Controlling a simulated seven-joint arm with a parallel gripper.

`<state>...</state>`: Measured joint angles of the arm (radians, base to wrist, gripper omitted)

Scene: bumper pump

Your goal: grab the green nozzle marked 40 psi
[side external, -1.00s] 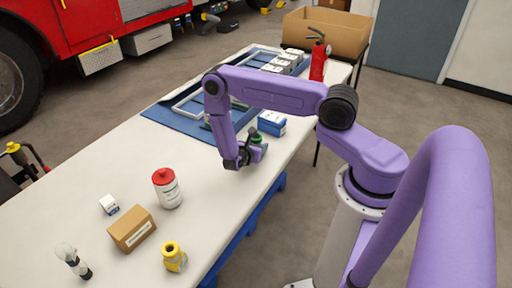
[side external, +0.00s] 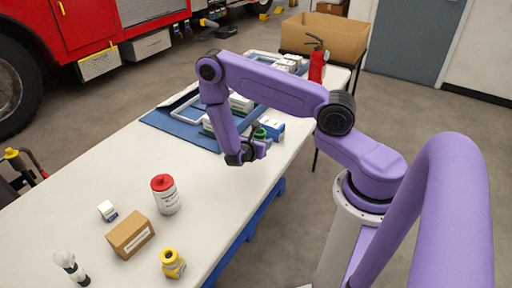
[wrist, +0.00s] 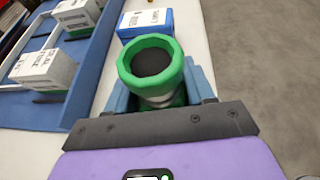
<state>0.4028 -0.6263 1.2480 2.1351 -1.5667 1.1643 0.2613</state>
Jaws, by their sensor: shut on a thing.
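The green nozzle (wrist: 151,60) is between the fingers of my gripper (wrist: 160,95) in the wrist view, its round dark opening facing the camera. My gripper is shut on it. In the side view my gripper (side external: 254,152) is above the table beside the blue-and-white box, and a bit of the green nozzle (side external: 260,133) shows behind it. A 40 psi marking cannot be read in these frames.
The blue-and-white box (side external: 271,128) is close behind the nozzle. A blue tray (side external: 170,122) with white boxes lies to the left. A red-capped bottle (side external: 165,195), cardboard box (side external: 130,233) and yellow nozzle (side external: 172,263) stand nearer the front. A red extinguisher (side external: 317,68) stands at the back.

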